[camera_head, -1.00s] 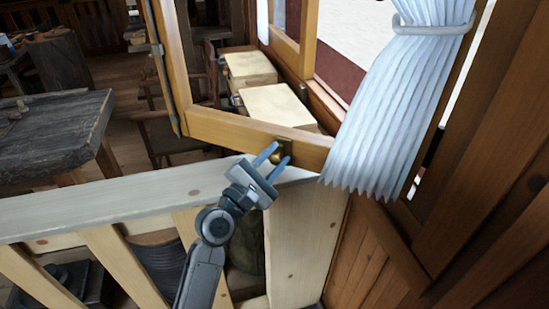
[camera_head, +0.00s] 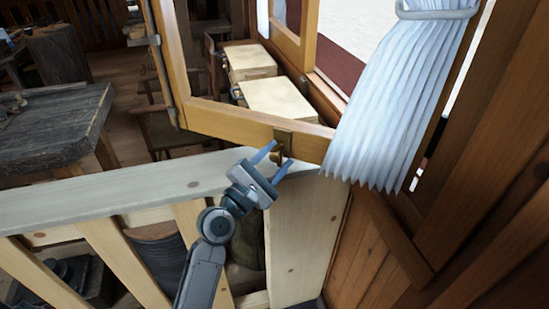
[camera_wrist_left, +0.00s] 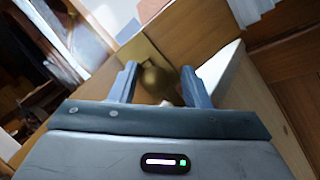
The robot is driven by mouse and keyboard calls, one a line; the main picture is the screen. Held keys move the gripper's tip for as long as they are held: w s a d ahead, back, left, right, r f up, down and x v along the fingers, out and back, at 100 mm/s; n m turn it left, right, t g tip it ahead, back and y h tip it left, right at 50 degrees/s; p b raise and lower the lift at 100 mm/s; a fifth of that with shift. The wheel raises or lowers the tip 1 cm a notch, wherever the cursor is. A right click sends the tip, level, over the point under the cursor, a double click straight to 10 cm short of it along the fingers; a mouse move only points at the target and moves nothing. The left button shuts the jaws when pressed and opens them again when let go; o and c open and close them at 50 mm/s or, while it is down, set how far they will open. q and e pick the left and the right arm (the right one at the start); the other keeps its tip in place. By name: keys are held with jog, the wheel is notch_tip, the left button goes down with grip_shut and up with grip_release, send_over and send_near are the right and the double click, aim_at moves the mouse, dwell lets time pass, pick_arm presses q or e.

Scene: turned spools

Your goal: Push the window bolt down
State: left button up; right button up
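The window bolt is a brass fitting, with a flat plate (camera_head: 283,137) on the lower rail of the open window sash and a round knob below it. In the left wrist view the brass knob (camera_wrist_left: 156,80) shows between the fingers, with the plate (camera_wrist_left: 139,49) behind it. My left gripper (camera_head: 278,160) is open, with its two blue-grey fingers on either side of the knob. The gripper also fills the lower left wrist view (camera_wrist_left: 160,84). I cannot tell whether a finger touches the knob. My right gripper is not in view.
A pale wooden railing (camera_head: 120,190) runs below the sash. A pleated light-blue curtain (camera_head: 385,110) hangs close to the right. Pale boxes (camera_head: 280,98) stand beyond the sash. A dark table (camera_head: 50,125) is at the left.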

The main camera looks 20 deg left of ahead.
pick_arm(q)
jog(key=shift+s+a+f, duration=0.1)
jog(key=shift+s, duration=0.1)
jog(key=b+v, duration=0.1)
jog(key=v, duration=0.9)
jog(key=shift+s+b, duration=0.15)
jog(key=shift+b, duration=0.25)
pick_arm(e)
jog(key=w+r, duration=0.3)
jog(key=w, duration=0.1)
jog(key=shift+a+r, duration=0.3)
pick_arm(q)
jog(key=shift+f, duration=0.1)
